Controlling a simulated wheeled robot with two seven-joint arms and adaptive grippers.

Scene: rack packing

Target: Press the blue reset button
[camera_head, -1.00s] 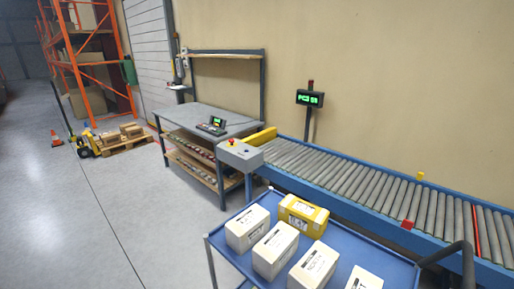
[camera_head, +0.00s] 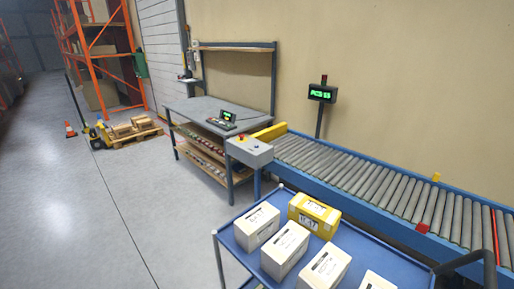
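A grey control box (camera_head: 250,153) stands at the near end of the conveyor, beside the workbench. A red knob (camera_head: 241,138) shows on its top, and a small dark spot shows on its face. I cannot make out a blue button on it. A small dark device (camera_head: 222,121) with a lit green screen lies on the workbench (camera_head: 190,108); its keys are too small to tell apart. Neither of my grippers is in view.
A blue cart (camera_head: 228,240) with several white boxes and a yellow box (camera_head: 313,214) stands in front of the roller conveyor (camera_head: 350,170). A green display (camera_head: 322,93) stands behind the conveyor. A pallet (camera_head: 135,138) lies far left.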

